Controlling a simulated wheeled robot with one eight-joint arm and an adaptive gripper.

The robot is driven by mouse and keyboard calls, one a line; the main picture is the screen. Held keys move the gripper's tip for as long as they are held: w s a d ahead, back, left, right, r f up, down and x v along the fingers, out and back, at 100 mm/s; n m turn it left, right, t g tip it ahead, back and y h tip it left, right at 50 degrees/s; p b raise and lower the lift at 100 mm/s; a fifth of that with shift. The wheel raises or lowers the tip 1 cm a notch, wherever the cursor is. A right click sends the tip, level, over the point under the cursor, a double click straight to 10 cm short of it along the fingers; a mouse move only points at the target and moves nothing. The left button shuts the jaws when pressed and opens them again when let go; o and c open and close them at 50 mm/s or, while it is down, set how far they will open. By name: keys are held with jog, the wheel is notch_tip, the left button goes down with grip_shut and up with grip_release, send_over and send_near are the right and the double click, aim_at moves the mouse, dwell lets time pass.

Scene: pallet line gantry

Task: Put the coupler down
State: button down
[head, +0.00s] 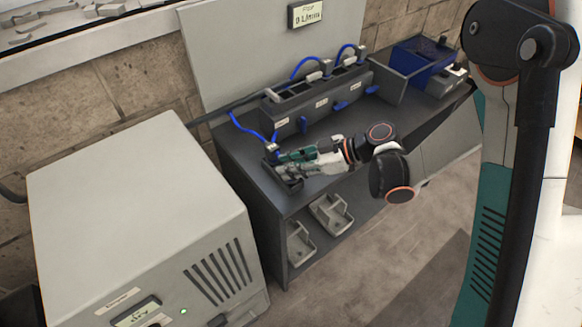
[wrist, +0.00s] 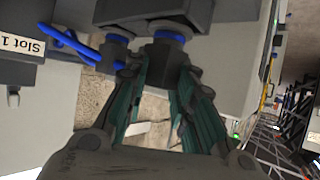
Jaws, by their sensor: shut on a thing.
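The coupler (head: 271,148) is a small grey piece with blue on it and a blue hose rising from it, at the left end of the bench in the head view. My gripper (head: 283,157) is shut on it from the right, above a small dark tray (head: 295,185). In the wrist view, my gripper (wrist: 165,88) has its green fingers either side of a grey body with a blue ring, which appears to be the coupler (wrist: 166,58). The fingers hide part of it. I cannot tell whether the coupler touches the tray.
A dark manifold block (head: 318,101) with labelled slots and blue hoses stands behind. A blue bin (head: 418,62) is at the back right. A large grey cabinet (head: 130,200) stands at the left. Two light trays (head: 331,213) sit on the lower shelf.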

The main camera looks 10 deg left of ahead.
jog(key=shift+r, duration=0.1)
jog(key=c, duration=1.4)
grip_release()
jog(key=shift+o, duration=0.2)
jog(key=shift+r, duration=0.1)
jog(key=s+p+v, duration=0.1)
jog(key=p+v, duration=0.2)
jog(key=v, duration=0.9)
jog(key=shift+w, duration=0.45)
